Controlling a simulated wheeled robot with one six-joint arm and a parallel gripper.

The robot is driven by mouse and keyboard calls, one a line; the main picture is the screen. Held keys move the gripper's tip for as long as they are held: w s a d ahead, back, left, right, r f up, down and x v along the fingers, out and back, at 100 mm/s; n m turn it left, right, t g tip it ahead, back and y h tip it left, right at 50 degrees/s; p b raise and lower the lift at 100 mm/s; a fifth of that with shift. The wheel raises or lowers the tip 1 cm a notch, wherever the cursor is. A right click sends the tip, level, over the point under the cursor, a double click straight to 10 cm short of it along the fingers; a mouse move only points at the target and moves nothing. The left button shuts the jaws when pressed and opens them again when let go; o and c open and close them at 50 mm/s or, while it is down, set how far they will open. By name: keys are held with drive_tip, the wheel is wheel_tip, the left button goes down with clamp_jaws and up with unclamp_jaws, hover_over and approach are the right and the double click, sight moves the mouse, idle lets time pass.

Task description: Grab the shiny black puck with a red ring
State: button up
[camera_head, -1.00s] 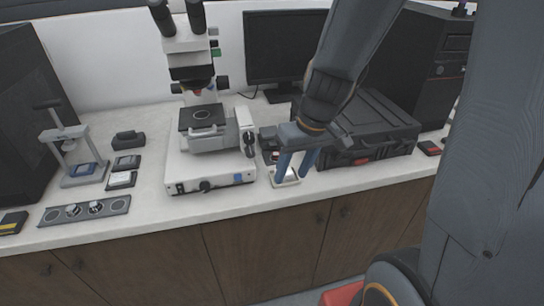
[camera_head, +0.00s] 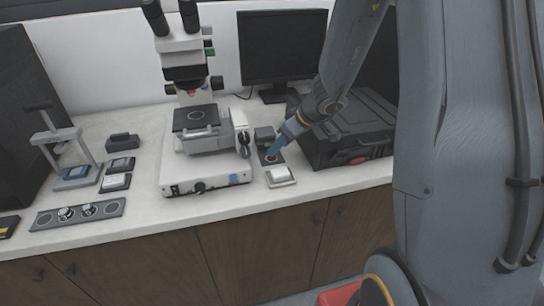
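A small dark round piece with a hint of a reddish ring (camera_head: 270,158) lies on a dark flat holder on the bench, just right of the microscope; it is small, partly covered, and its finish is hard to make out. My gripper (camera_head: 273,150) points down and left, with its blue fingertips right at this piece. The fingers overlap from this side, so their gap is hidden, and I cannot tell whether they touch the piece.
The microscope (camera_head: 205,175) stands close on the left and a black case (camera_head: 350,135) close on the right. A small pale dish (camera_head: 280,176) sits in front of the holder. A slotted tray (camera_head: 108,209) and a small press (camera_head: 75,172) are at the left.

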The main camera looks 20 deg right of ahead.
drive_tip(key=shift+p+x, duration=1.1)
drive_tip(key=shift+x, duration=1.6)
drive_tip(key=shift+w, duration=0.1)
clamp_jaws()
